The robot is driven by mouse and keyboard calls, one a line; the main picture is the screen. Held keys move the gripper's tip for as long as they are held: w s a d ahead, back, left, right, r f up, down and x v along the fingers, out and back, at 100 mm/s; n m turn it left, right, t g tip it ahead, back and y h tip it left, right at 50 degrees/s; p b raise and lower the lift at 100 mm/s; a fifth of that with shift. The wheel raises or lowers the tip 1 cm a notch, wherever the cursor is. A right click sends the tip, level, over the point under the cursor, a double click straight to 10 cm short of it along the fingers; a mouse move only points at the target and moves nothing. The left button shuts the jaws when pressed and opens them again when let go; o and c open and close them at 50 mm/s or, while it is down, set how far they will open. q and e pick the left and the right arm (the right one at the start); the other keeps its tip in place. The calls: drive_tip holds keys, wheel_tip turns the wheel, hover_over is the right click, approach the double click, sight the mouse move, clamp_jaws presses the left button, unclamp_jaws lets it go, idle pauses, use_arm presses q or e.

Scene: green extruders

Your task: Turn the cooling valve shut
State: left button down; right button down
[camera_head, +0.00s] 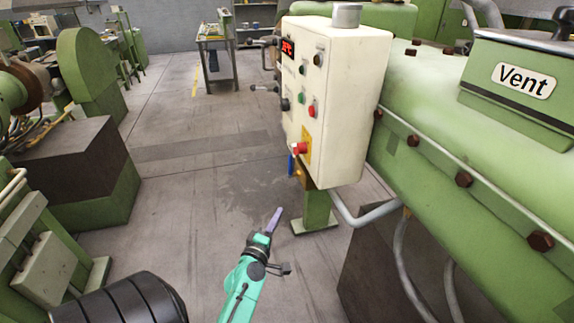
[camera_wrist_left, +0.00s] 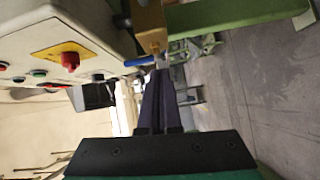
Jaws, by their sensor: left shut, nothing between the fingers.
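The cooling valve shows as a small blue handle (camera_head: 291,165) on a brass body, low on the near side of the cream control box (camera_head: 340,95). In the left wrist view the blue handle (camera_wrist_left: 140,61) lies across the end of the brass body (camera_wrist_left: 148,25), just beyond my fingertips. My left gripper (camera_head: 276,213) is shut and empty, below and in front of the valve in the head view. Its dark fingers (camera_wrist_left: 161,80) point toward the handle in the left wrist view; I cannot tell whether they touch it. My right gripper is not in view.
A red knob on a yellow plate (camera_head: 303,148) sits just above the valve, and it also shows in the left wrist view (camera_wrist_left: 70,60). The green extruder marked Vent (camera_head: 480,120) fills the right side. A grey pipe (camera_head: 365,214) runs below the box. Open floor (camera_head: 190,200) lies left.

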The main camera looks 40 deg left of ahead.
use_arm(q)
drive_tip(key=n+y, duration=0.1)
approach(289, 162)
drive_tip(key=shift+t, duration=0.4)
drive_tip(key=w, duration=0.2)
drive_tip(key=w+a, duration=0.1)
drive_tip(key=w, duration=0.1)
drive_tip(key=w+a+f+p, duration=0.1)
drive_tip(key=w, duration=0.1)
drive_tip(key=shift+w+f, duration=0.1)
drive_tip(key=shift+w, duration=0.05)
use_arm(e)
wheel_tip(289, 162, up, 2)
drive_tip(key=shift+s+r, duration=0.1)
use_arm(q)
drive_tip(key=shift+w+a+r, duration=0.3)
drive_tip(key=shift+a, duration=0.05)
drive_tip(key=shift+r, duration=0.3)
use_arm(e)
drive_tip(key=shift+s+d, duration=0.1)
use_arm(q)
drive_tip(key=shift+r, duration=0.1)
drive_tip(key=shift+s, duration=0.1)
